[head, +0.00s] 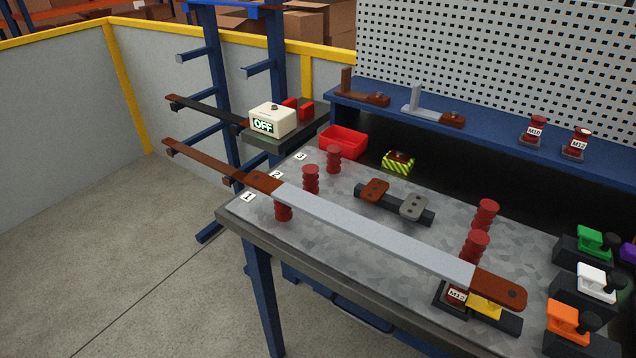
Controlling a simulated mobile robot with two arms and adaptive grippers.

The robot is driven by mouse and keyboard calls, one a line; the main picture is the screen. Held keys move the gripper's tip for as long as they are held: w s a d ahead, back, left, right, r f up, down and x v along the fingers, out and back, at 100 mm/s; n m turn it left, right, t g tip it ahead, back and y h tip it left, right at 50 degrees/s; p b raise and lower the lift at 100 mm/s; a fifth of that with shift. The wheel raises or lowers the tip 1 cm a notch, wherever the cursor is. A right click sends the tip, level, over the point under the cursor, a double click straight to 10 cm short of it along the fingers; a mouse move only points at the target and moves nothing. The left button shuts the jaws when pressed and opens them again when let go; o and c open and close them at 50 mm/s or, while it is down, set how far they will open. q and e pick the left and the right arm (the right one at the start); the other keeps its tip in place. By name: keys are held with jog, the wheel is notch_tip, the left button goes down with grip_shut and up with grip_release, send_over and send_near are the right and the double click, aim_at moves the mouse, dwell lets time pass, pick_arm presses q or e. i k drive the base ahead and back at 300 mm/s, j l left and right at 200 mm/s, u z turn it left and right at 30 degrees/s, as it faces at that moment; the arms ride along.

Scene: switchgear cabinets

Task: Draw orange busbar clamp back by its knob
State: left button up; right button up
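The orange busbar clamp (568,320) stands at the lower right of the head view, near the front right of the workbench. Its dark knob (592,320) is on its right side, and the lower part of the clamp is cut off by the picture's edge. The gap between the clamp and its dark base cannot be judged. Neither of my grippers shows in the head view.
White (597,281), green (594,240) and yellow (486,306) clamps stand nearby. A long grey busbar with copper-brown ends (370,232) lies over red insulators, its right end above the yellow clamp. A red bin (343,142) stands farther back. The bench middle is partly clear.

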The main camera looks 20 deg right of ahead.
aim_at(562, 320)
jog(key=z, duration=2.15)
